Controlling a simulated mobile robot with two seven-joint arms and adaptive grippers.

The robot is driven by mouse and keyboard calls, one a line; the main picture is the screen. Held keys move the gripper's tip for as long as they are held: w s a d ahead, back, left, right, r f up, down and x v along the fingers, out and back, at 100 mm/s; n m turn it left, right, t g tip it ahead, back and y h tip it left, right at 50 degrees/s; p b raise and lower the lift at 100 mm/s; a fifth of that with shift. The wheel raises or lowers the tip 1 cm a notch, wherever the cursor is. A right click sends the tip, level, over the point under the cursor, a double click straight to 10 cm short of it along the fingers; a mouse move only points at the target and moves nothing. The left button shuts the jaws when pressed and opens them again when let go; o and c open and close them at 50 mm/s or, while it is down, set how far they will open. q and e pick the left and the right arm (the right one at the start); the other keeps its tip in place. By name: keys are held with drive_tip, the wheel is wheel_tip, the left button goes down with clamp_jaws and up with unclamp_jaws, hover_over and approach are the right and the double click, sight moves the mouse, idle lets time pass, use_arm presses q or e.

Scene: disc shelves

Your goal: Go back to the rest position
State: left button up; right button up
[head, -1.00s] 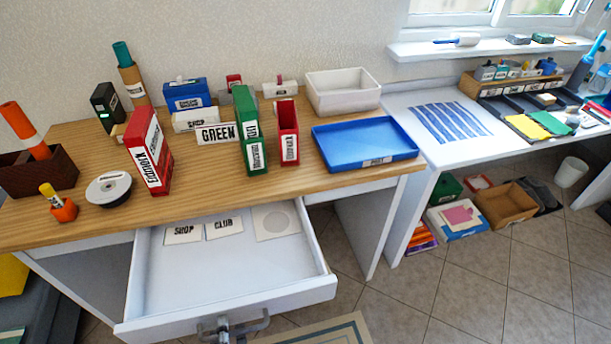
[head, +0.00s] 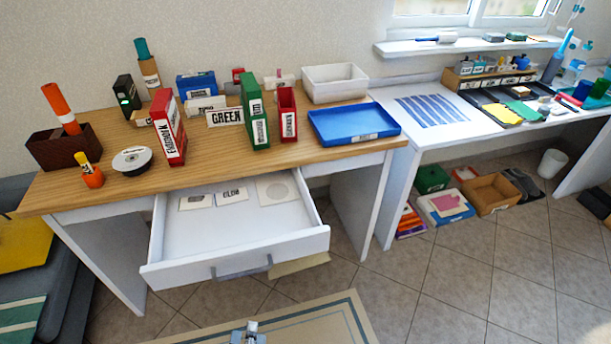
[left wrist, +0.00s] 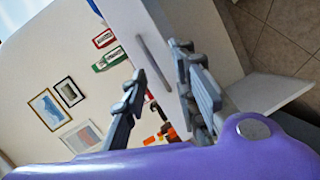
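My left gripper (head: 247,334) shows only in part at the bottom edge of the head view, below and apart from the drawer handle (head: 242,267). In the left wrist view its two fingers (left wrist: 159,62) are spread apart with nothing between them. The white drawer (head: 235,240) under the wooden desk (head: 130,197) stands pulled out, with label cards and a card with a grey circle inside. My right gripper is in neither view.
The desk top holds a red box file (head: 168,127), a green box file (head: 254,113), a blue tray (head: 353,124) and a white bin (head: 334,83). A white table (head: 432,108) stands at the right. Tiled floor (head: 430,285) and a rug (head: 300,322) lie in front.

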use_arm(q)
drive_tip(key=s+a+f+m+g+p, duration=0.4)
drive_tip(key=s+a+m+g+p, duration=0.3)
drive_tip(key=s+m, duration=0.5)
drive_tip(key=a+m+p, duration=0.1)
drive_tip(key=m, duration=0.2)
drive_tip(key=shift+s+h, duration=0.3)
drive_tip(key=shift+s, duration=0.05)
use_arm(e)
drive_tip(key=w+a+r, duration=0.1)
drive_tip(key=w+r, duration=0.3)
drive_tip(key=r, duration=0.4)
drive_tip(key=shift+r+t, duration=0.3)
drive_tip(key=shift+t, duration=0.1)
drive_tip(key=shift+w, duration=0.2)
use_arm(q)
drive_tip(key=shift+r, duration=0.1)
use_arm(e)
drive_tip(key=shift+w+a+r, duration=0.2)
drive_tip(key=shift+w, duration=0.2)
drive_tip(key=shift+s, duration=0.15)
